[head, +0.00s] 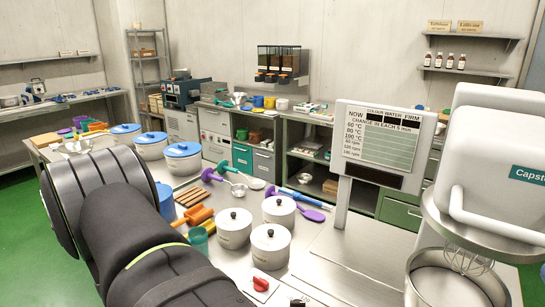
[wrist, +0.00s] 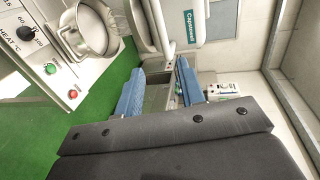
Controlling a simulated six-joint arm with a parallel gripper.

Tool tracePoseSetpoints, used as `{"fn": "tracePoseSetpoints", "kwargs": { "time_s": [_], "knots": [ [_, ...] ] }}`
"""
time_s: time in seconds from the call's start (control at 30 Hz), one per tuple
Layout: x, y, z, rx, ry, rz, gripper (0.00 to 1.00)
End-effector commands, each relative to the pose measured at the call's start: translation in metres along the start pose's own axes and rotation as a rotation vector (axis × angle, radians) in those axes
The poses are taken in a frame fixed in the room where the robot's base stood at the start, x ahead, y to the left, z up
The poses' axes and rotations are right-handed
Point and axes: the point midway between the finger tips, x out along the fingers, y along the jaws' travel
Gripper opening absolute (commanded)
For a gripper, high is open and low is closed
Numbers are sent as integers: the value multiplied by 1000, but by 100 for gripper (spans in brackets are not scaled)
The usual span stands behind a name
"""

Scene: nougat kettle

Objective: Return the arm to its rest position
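In the wrist view my gripper (wrist: 160,67) shows two blue fingers standing apart, with nothing seen held between them. The dark gripper body fills the lower part of that view. In the head view my dark arm crosses the lower left foreground, close to the camera. It hides part of the bench behind it. My fingers cannot be made out in the head view.
A mixer (head: 500,150) with a whisk above a steel bowl (head: 455,285) stands at right. White lidded pots (head: 233,228), purple-handled ladles and an orange scoop (head: 190,217) lie on the bench. A display board (head: 378,145) rises midway. Green floor (wrist: 30,145) is clear.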

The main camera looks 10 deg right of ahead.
Motion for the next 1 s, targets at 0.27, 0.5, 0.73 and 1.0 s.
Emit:
{"fn": "tracePoseSetpoints", "kwargs": {
  "time_s": [0.27, 0.5, 0.73, 1.0],
  "knots": [
    [13, 0, 0, -1, -4, 0, 36],
    [31, 0, 1, 0, -5, 0, 36],
    [49, 0, 0, 0, -4, 0, 36],
    [70, 0, 0, 0, -5, 0, 36]
  ]
}}
